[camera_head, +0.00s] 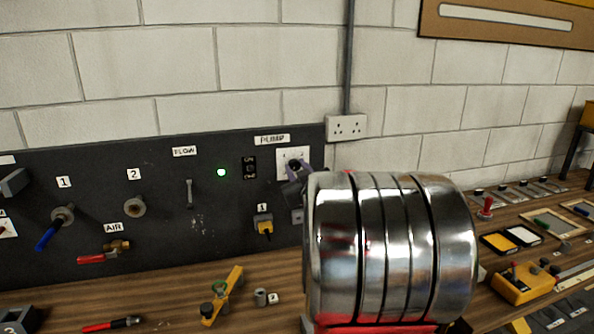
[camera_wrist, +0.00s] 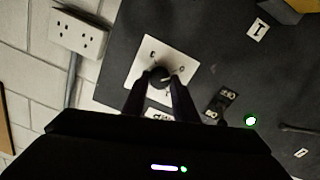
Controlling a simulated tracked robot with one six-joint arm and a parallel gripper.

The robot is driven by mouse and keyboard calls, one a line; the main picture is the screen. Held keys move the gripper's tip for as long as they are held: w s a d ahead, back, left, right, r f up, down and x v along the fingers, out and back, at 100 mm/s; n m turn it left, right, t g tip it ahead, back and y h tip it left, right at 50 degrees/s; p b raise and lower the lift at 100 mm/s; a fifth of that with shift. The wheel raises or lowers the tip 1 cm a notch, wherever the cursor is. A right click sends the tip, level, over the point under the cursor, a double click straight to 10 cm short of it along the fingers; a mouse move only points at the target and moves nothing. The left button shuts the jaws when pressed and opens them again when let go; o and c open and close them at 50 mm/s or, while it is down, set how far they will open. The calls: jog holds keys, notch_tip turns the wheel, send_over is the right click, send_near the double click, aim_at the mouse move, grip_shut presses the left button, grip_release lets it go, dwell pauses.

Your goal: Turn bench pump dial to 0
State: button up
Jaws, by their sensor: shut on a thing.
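The pump dial (camera_wrist: 160,76) is a dark round knob with a light pointer mark, on a white plate (camera_wrist: 139,55) fixed to the black panel. In the wrist view my gripper (camera_wrist: 162,80) has its two dark fingers closed on the dial from either side. The small marks on the plate are too blurred to read with certainty. In the head view the white plate (camera_head: 284,154) sits under the PUMP label (camera_head: 271,139), and my gripper (camera_head: 296,176) reaches it. My shiny arm hides the panel to the right of it.
A rocker switch (camera_head: 249,167) and a lit green lamp (camera_head: 221,172) are left of the dial. A yellow-and-black fitting (camera_head: 264,225) is below. A wall socket (camera_head: 346,128) is just above right. Tools lie on the wooden bench (camera_head: 170,290).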

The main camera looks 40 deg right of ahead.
jog(key=o, duration=1.1)
jog(key=shift+c, duration=0.2)
jog(key=shift+s, duration=0.1)
jog(key=v, duration=1.3)
jog(key=shift+s+a, duration=0.2)
jog(key=shift+s, duration=0.05)
jog(key=shift+f, duration=0.1)
